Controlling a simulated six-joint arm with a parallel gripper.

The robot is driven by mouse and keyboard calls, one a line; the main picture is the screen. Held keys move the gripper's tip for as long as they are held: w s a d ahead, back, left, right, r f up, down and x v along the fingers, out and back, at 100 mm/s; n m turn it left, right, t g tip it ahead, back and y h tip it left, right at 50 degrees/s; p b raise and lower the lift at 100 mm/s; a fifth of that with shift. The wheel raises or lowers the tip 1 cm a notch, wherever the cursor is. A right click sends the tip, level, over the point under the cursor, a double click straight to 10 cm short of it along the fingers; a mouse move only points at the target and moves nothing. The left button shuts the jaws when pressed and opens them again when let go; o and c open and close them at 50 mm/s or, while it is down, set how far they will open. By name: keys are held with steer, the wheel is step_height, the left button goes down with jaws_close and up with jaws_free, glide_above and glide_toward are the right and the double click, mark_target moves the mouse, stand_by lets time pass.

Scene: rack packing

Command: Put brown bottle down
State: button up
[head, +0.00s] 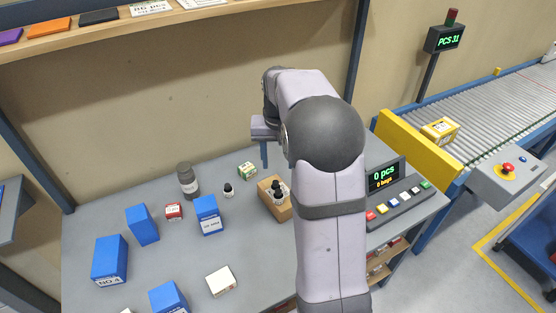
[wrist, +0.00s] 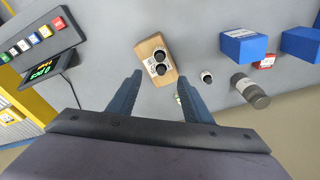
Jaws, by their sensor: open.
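A brown block-like rack (head: 289,212) stands on the grey table right of centre; it also shows in the wrist view (wrist: 166,78). Two dark-capped bottles with white labels stand upright in it, one (wrist: 161,70) nearer my gripper and one (wrist: 158,55) beyond. The bottles' body colour is too small to tell, so I cannot say which is the brown bottle. My gripper (head: 264,154) is open and empty above the table, behind the rack in the head view.
A small black-capped bottle (head: 228,191) and a larger grey bottle (head: 188,182) stand left of the rack. A green-and-white carton (head: 247,171) is close below my gripper. Blue boxes (head: 208,216) occupy the left. A button console (head: 398,205) is at right.

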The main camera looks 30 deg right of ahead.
steer(key=shift+r, duration=0.2)
steer(key=s+a+f+n, duration=0.3)
steer(key=s+a, duration=0.4)
steer(key=s, duration=0.4)
steer(key=s+a+f+n+g, duration=0.1)
steer(key=s+a+f, duration=0.3)
steer(key=s+a, duration=0.4)
steer(key=s+n, duration=0.1)
steer(key=s, duration=0.2)
steer(key=shift+s+a+f+n+y, duration=0.15)
steer(key=shift+s+f+n+y, duration=0.15)
steer(key=shift+f+n, duration=0.1)
steer(key=o, duration=0.7)
